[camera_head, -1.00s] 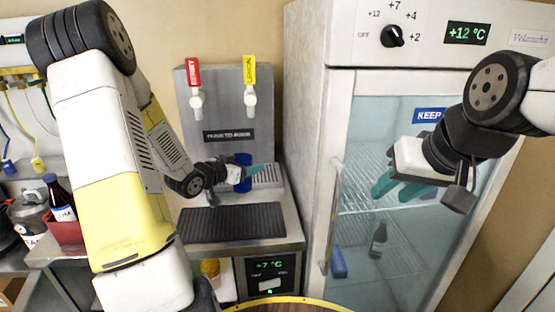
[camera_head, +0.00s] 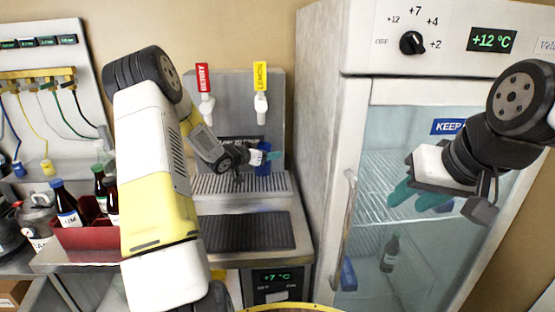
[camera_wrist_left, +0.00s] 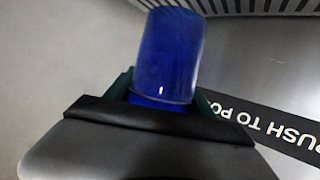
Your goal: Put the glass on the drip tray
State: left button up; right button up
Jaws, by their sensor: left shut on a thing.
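The glass (camera_head: 263,168) is blue and held in my left gripper (camera_head: 265,156), below the yellow lemon tap. In the left wrist view, the glass (camera_wrist_left: 168,55) sits between the teal fingers, which are shut on it. The drip tray (camera_head: 215,185) is a slotted grey ledge at the foot of the dispenser; its slots also show at the top of the left wrist view (camera_wrist_left: 250,6). The glass overlaps the tray's back right part in the head view; I cannot tell whether it touches it. My right gripper (camera_head: 420,197) is open and empty, before the fridge door.
The dispenser has a red berry tap (camera_head: 205,105) and a yellow lemon tap (camera_head: 261,105). A black ribbed mat (camera_head: 245,232) lies in front of the tray. The fridge (camera_head: 325,130) stands close on the right. A red crate of bottles (camera_head: 85,237) is at the left.

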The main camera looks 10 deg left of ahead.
pick_arm(q)
jog(key=shift+w+f, duration=0.2)
jog(key=shift+f, duration=0.65)
jog(key=shift+w+f, duration=0.2)
jog(key=shift+f, duration=0.65)
jog(key=shift+f, duration=0.15)
jog(key=o, duration=1.3)
